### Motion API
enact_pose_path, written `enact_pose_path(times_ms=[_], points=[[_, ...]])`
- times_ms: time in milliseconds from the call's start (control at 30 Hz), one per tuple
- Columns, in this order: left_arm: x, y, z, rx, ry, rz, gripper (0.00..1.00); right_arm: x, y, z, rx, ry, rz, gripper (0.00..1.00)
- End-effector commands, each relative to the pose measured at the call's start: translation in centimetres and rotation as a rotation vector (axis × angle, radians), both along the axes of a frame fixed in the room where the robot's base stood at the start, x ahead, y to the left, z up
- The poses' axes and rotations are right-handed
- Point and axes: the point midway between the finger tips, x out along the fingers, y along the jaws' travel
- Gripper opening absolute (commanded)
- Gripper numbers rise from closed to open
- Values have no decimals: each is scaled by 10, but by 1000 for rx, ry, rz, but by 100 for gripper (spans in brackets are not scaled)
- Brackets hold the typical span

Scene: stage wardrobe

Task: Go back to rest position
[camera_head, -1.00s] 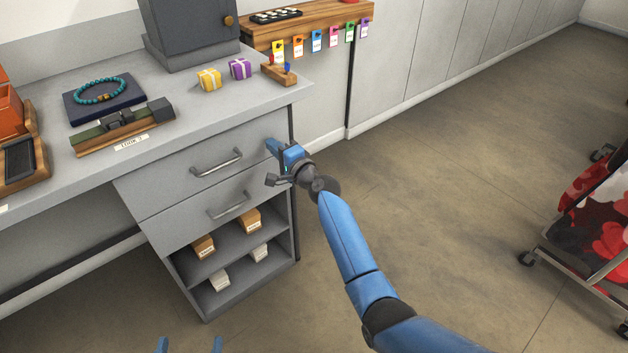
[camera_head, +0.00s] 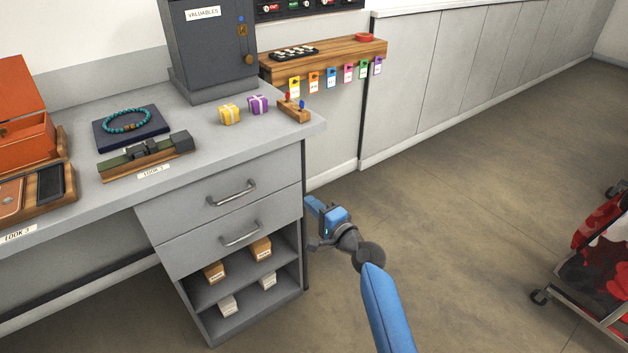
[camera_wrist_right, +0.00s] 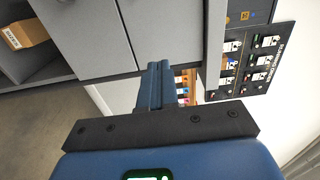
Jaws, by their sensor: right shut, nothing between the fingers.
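My right gripper (camera_head: 312,222) is beside the right side of the grey drawer unit, in front of the floor and apart from the drawer handles. Its blue fingers are shut with nothing between them; they also show closed together in the right wrist view (camera_wrist_right: 157,88). The right arm reaches in from the bottom of the head view. My left gripper is not in the head view now.
The grey counter (camera_head: 215,150) holds a bracelet on a dark pad (camera_head: 165,128), a yellow gift box (camera_head: 229,115) and a purple gift box (camera_head: 258,104). Two shut drawers (camera_head: 225,190) sit above open shelves. A wheeled rack (camera_head: 575,310) stands far right. The floor between is clear.

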Motion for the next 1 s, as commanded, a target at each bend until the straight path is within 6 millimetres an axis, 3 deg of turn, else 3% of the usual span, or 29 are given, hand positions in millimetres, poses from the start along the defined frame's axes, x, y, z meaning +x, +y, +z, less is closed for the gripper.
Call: enact_pose_path(times_ms=[267, 400, 467, 667, 1000], points=[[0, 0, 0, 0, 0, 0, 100, 1, -7, 3, -47, -53, -31, 0], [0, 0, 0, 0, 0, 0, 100, 7, -26, 34, -183, -229, -145, 0], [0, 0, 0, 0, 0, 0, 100, -1, -40, 38, -271, -309, -213, 0], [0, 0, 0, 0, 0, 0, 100, -51, -93, 24, -565, -487, -407, 0], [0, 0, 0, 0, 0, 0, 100, -185, -169, -7, -1067, -652, -606, 0]])
